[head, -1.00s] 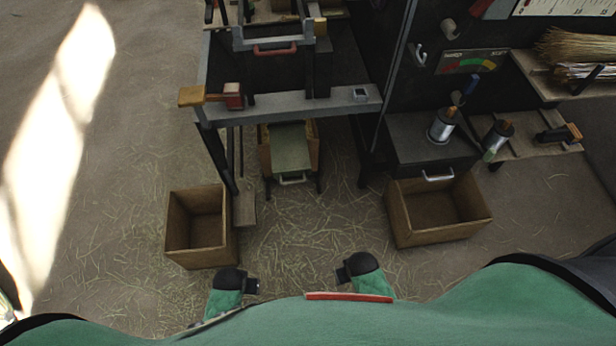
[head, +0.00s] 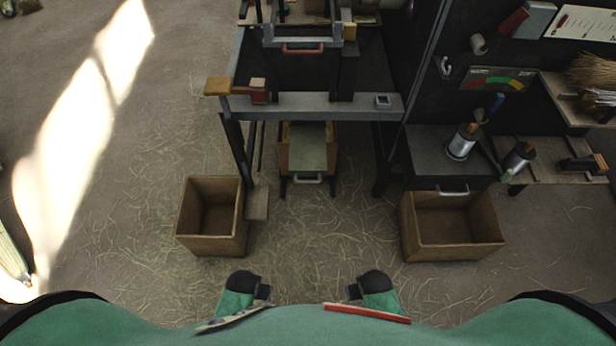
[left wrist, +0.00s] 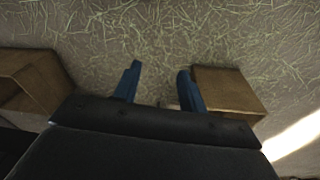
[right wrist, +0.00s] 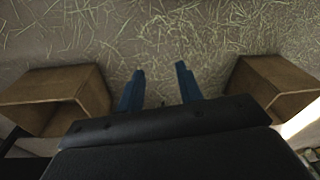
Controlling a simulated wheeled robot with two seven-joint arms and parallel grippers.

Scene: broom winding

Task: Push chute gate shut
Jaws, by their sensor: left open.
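Under the bench stands a chute-like unit with a grey-green sloping panel (head: 307,150) between wooden sides and a pale handle (head: 308,179) at its lower front. Above the bench is a dark frame with a red handle (head: 303,49). I cannot tell for sure which of these is the chute gate. My left gripper (head: 264,291) is low in front of my body, well short of the bench; its two blue fingers are apart and empty in the left wrist view (left wrist: 158,88). My right gripper (head: 354,291) is beside it, also open and empty in the right wrist view (right wrist: 161,88).
An open wooden box (head: 212,250) stands at left on the straw-strewn floor, another (head: 455,252) at right below a dark cabinet (head: 430,150). The bench's grey front beam (head: 320,108) carries a red block and wooden knob (head: 217,86). Floor between the boxes is clear.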

